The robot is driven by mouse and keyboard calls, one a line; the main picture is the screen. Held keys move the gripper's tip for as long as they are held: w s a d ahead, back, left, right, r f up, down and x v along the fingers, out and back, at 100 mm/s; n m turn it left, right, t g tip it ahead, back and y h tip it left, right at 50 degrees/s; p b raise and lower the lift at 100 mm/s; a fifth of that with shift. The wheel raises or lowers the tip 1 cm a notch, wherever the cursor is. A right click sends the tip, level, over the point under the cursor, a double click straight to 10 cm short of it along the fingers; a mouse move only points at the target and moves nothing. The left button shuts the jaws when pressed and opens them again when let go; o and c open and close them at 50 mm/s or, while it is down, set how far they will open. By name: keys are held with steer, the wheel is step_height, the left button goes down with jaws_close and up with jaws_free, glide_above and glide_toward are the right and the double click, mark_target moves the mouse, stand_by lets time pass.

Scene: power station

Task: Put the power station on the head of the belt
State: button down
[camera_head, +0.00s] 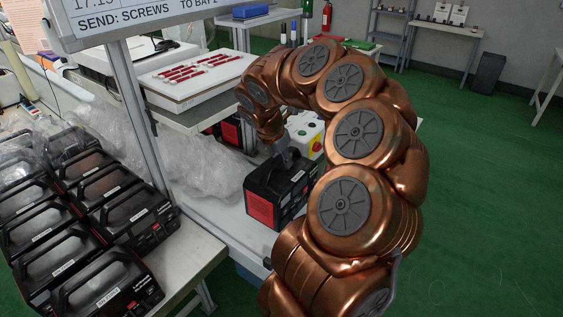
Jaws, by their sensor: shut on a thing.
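A black power station (264,187) with a red end panel is in the middle of the view, at the near end of a light-coloured bench or belt surface (216,214). My gripper (288,160) is above it, shut on its top handle. The fingers are small here and partly hidden by my copper arm. I cannot tell whether the power station's underside touches the surface. Another red and black unit (231,131) stands farther back, under the shelf.
Several black power stations (112,283) stand in rows on a table at left. Clear plastic wrap (197,166) lies between. A post (134,108) carries a sign (140,20). A control box with buttons (310,140) stands behind.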

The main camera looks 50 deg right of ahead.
mark_target(282, 176)
steer(key=shift+d+f+p, duration=0.1)
steer(key=shift+f+p, duration=0.3)
steer(key=shift+f, duration=2.95)
steer(key=c, duration=0.9)
jaws_free()
steer(key=shift+c, duration=0.2)
